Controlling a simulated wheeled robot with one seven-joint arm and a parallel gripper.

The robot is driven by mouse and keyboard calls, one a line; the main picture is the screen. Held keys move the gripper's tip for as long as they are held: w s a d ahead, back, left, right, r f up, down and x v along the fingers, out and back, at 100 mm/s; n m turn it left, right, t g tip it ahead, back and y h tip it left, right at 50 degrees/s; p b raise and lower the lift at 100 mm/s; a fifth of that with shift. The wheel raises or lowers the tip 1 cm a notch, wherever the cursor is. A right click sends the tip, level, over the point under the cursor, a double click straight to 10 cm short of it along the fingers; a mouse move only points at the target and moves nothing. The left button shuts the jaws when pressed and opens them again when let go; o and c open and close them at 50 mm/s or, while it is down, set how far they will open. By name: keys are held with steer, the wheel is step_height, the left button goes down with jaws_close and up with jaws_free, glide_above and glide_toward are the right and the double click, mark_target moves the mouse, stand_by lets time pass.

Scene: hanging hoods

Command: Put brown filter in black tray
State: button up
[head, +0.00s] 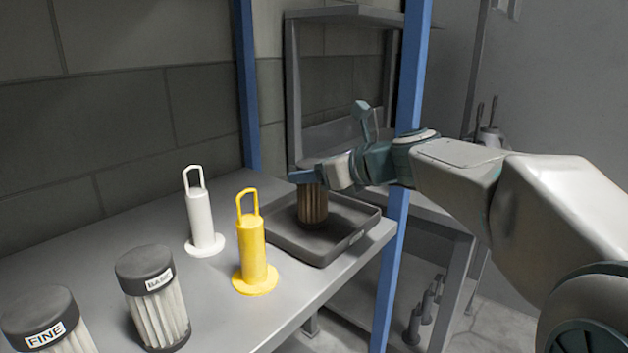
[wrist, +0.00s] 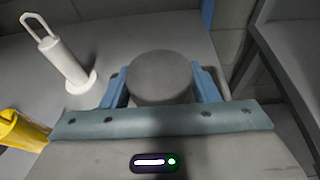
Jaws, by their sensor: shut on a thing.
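The brown filter (head: 312,206) is pleated and upright, over the inside of the black tray (head: 340,248) at the table's right end. I cannot tell whether its base touches the tray floor. My gripper (head: 308,176) is shut on the filter's top. In the wrist view, the filter's round grey cap (wrist: 160,78) sits between my two blue fingers (wrist: 161,88). The fingers and cap hide most of the tray there.
A yellow handled cylinder (head: 252,250) and a white one (head: 203,222) stand left of the tray. Two dark-capped filters (head: 152,298) (head: 46,322) stand at the front left. A blue post (head: 402,160) rises beside the tray's right side.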

steer(key=shift+f, duration=0.1)
steer(key=shift+f, duration=0.15)
steer(key=o, duration=1.1)
steer(key=p+v, duration=0.2)
steer(key=v, duration=1)
steer(key=shift+p, duration=0.3)
